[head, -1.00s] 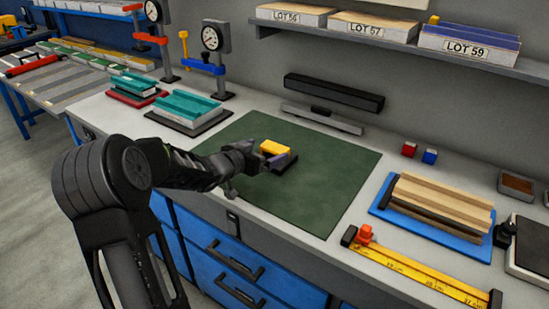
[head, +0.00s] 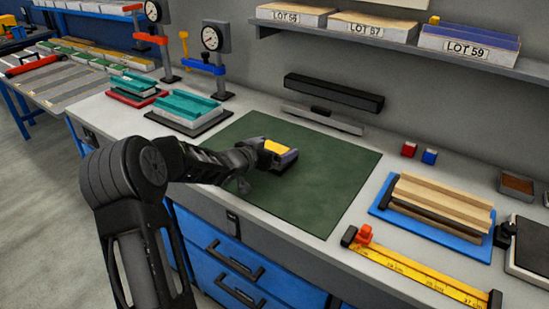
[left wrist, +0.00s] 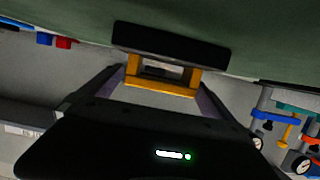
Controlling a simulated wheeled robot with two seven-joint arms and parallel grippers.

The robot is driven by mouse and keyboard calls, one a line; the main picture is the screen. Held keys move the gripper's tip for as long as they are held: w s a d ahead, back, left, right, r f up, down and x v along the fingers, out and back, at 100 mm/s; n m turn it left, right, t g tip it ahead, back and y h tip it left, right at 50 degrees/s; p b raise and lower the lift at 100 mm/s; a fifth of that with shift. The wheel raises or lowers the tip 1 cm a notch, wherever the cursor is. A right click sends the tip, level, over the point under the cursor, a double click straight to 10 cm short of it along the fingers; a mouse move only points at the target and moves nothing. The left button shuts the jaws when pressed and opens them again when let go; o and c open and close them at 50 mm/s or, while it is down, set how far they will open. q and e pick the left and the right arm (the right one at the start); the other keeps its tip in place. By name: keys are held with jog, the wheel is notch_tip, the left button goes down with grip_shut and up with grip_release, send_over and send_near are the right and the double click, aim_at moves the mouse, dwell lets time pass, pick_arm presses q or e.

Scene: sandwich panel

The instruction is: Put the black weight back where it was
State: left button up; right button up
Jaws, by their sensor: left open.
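The black weight (head: 287,164) is a dark block with a yellow handle (head: 275,147). It appears to rest on the green mat (head: 325,185), left of the mat's middle. My left gripper (head: 269,154) is at the handle, partly covering the block from the left. In the left wrist view, the black block (left wrist: 172,45) lies against the green surface with its yellow handle (left wrist: 160,89) towards me. The open fingers of my left gripper (left wrist: 160,82) stand on either side of the handle. Whether they touch it cannot be told. My right gripper is not in view.
A teal part on a dark base (head: 188,108) stands left of the mat. A blue tray (head: 465,247) with wooden strips and a yellow ruler (head: 425,277) are at right. The mat's right half is clear.

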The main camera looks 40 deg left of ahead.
pick_arm(q)
jog(key=c, duration=2.1)
jog(key=shift+w+r, duration=0.1)
jog(key=shift+r, duration=0.2)
